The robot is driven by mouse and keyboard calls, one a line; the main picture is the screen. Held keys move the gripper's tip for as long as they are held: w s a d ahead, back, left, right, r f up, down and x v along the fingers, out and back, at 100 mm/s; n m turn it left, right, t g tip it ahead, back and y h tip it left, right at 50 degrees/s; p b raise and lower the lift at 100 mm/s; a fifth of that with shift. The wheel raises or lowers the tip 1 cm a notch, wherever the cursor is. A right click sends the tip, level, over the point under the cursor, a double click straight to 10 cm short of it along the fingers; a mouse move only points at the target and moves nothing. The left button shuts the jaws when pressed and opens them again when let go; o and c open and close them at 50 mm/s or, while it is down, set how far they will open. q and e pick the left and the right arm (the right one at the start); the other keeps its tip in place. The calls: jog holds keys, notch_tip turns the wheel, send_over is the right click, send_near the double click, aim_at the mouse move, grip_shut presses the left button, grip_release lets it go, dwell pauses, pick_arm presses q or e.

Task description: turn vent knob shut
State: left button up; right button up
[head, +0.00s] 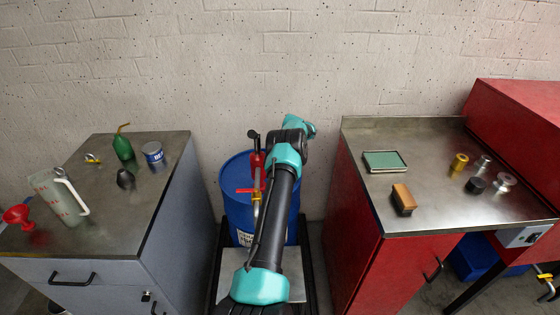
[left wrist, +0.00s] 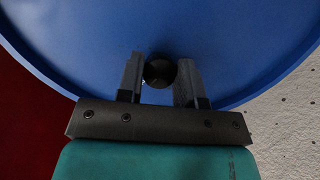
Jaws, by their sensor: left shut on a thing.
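The vent knob (left wrist: 160,74) is a round black knob on the blue drum's top in the left wrist view. My left gripper (left wrist: 159,62) has one finger on each side of the knob and is shut on it. The blue drum (head: 235,208) stands between two benches in the head view. My left arm crosses in front of the drum there and hides the knob and the gripper's fingers. My right gripper is not in view.
A red hand pump (head: 254,176) with a black handle rises from the drum close beside my arm. The left bench (head: 110,225) holds a jug, a funnel, an oil can and a tin. The red right bench (head: 375,218) holds a green-topped tray, a brush and several metal parts.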

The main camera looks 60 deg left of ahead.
pick_arm(q)
jog(key=shift+n, duration=0.4)
jog(key=n, duration=0.1)
jog(key=n+h, duration=0.1)
jog(key=n, duration=0.1)
jog(key=shift+a+n+t+h, duration=0.1)
jog(key=shift+n+t+h, duration=0.2)
jog(key=n+h, duration=0.1)
jog(key=n, duration=0.2)
jog(key=shift+n+t, duration=0.3)
jog(key=shift+t, duration=0.1)
jog(key=n+t, duration=0.1)
jog(key=n, duration=0.3)
jog(key=shift+s+n+t+h, duration=0.1)
jog(key=shift+n+t+h, duration=0.2)
jog(key=shift+t+h, duration=0.1)
jog(key=shift+n+t, duration=0.7)
jog(key=shift+n, duration=1.2)
jog(key=o, duration=0.9)
